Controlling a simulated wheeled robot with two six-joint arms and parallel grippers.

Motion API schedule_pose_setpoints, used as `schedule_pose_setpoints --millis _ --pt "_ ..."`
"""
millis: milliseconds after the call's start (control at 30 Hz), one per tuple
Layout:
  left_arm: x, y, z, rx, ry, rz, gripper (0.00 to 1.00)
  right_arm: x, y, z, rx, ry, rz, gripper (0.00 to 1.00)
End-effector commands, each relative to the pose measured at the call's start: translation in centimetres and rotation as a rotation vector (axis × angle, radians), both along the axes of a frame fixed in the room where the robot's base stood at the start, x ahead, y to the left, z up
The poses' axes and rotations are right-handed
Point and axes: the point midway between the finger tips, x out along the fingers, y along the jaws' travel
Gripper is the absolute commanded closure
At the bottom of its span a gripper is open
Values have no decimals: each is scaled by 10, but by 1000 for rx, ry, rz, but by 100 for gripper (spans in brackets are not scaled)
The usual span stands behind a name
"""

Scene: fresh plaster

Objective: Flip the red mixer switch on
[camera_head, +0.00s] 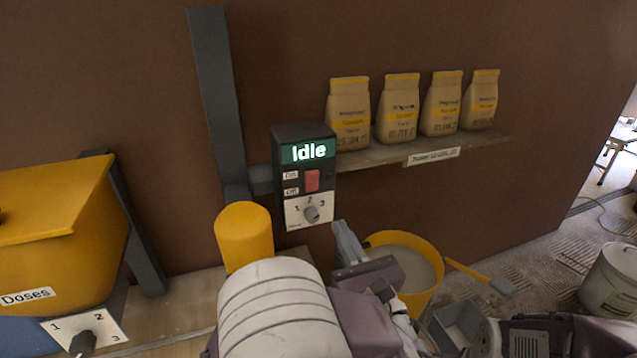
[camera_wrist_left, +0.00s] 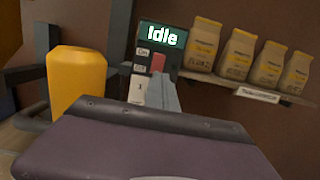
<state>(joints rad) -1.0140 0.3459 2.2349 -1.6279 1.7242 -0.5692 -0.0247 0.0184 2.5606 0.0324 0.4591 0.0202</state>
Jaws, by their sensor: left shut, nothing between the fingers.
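The red mixer switch (camera_head: 312,181) sits on the dark control box (camera_head: 304,136), beside small On and Off labels. The box's display reads "Idle", and a numbered dial (camera_head: 311,213) is below the switch. My left gripper (camera_head: 341,228) is shut and empty, just below and right of the box in the head view. In the left wrist view its fingers reach up in front of the box's lower part, under the red switch (camera_wrist_left: 158,62), and partly hide the dial plate. I cannot tell whether they touch the box.
A yellow cylinder (camera_head: 244,236) stands left of the box. A yellow bucket (camera_head: 416,251) of grey material is behind my left gripper. Several bags stand on the shelf (camera_head: 480,147) at right. A yellow hopper (camera_head: 60,230) labelled "Doses" is at far left.

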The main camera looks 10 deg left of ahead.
Motion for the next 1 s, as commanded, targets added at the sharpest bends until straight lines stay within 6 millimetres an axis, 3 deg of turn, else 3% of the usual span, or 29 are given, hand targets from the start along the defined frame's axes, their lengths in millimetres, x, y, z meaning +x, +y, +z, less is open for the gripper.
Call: schedule_pose_setpoints --millis 167,700,1000 --pt "5 5 1 -2 1 6 100 0 0 1 0 0 0 48" --pt "93 66 19 -3 2 8 100 0 0 12 0 0 0 48" --pt "114 79 23 -2 1 4 100 0 0 14 0 0 0 48"
